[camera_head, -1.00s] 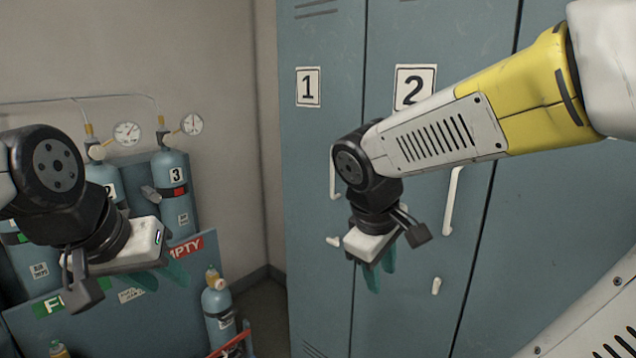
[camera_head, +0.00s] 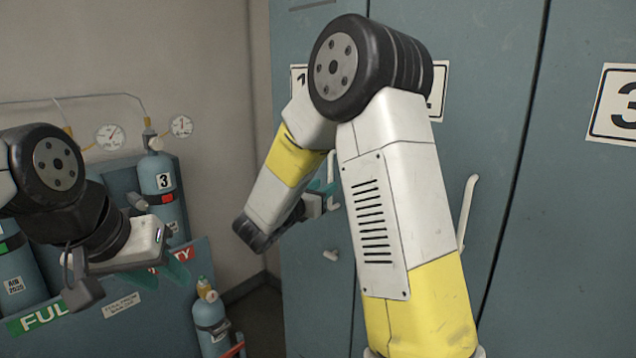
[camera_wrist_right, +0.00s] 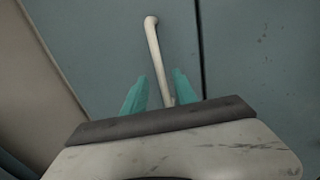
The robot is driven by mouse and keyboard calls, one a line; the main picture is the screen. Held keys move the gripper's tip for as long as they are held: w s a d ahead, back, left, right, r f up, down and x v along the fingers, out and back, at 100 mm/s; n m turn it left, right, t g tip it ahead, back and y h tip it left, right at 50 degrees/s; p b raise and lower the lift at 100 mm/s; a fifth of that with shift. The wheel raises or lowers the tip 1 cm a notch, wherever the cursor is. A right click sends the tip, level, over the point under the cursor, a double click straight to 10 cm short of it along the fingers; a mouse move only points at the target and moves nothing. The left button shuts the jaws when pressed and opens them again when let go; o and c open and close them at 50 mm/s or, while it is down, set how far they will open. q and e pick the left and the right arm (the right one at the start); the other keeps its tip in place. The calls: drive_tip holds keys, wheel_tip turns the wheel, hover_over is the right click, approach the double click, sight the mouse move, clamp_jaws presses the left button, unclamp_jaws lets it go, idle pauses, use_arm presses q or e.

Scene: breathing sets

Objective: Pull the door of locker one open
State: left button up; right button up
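The blue-grey door of locker one (camera_head: 308,295) is shut, flush with its neighbour. Its number plate (camera_head: 298,78) is mostly hidden by my right arm. Its pale upright handle (camera_wrist_right: 153,45) also shows partly in the head view. My right gripper (camera_head: 326,188) is at this handle. In the right wrist view, its teal fingers (camera_wrist_right: 160,76) are apart, one on each side of the handle's lower part, with gaps visible. My left gripper (camera_head: 165,275) is open and empty, in front of the gas bottle rack at the left.
Locker two's handle (camera_head: 467,212) is right of my right arm. A small pale knob (camera_head: 331,255) sits below locker one's handle.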

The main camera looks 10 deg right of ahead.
drive_tip(key=shift+x, duration=2.25)
clamp_jaws()
